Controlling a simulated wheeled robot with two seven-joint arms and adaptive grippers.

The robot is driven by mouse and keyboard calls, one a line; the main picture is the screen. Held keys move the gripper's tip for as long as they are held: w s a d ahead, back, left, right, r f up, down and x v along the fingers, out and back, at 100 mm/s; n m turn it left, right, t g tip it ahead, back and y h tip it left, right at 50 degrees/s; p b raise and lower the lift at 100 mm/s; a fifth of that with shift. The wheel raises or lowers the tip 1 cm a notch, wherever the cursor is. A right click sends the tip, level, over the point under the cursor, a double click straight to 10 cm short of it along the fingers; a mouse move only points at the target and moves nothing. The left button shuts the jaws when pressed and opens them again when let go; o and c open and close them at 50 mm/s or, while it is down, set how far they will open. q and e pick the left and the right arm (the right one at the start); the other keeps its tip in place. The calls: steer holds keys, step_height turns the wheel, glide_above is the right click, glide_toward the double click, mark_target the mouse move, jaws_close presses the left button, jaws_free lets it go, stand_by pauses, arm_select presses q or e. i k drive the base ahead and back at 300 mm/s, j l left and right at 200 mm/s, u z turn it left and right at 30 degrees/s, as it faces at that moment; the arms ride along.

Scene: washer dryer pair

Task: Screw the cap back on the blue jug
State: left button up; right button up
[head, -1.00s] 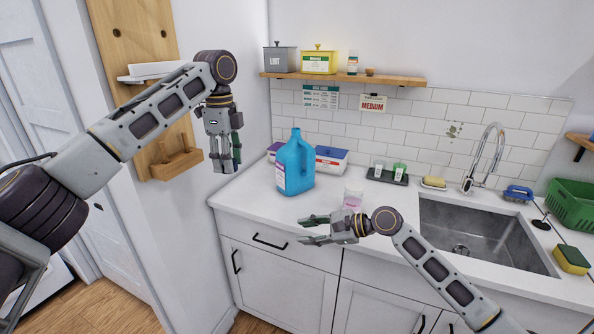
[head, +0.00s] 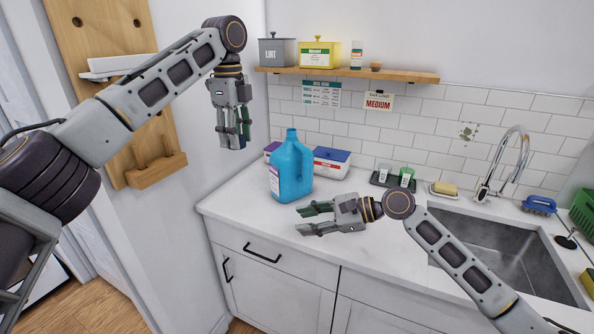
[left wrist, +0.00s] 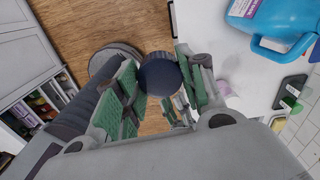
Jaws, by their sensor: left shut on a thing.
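The blue jug (head: 291,175) stands upright on the white counter. Its neck is uncapped at the top, and its handle shows in the left wrist view (left wrist: 270,47). My left gripper (head: 233,142) hangs fingers-down, left of the jug and above its top. In the left wrist view it is shut on a round dark blue cap (left wrist: 159,74), held between the green finger pads. The cap cannot be made out in the head view. My right gripper (head: 308,219) is open and empty, low over the counter in front of the jug.
White and purple boxes (head: 331,163) stand behind the jug. A dark tray (head: 392,180) with small cups is to the right, then the sink (head: 480,245). A wooden shelf (head: 345,76) is above. The wall and wooden rack (head: 150,170) border the left side.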

mark_target(291, 165)
steer(key=i+l, duration=0.8)
steer(key=i, duration=0.1)
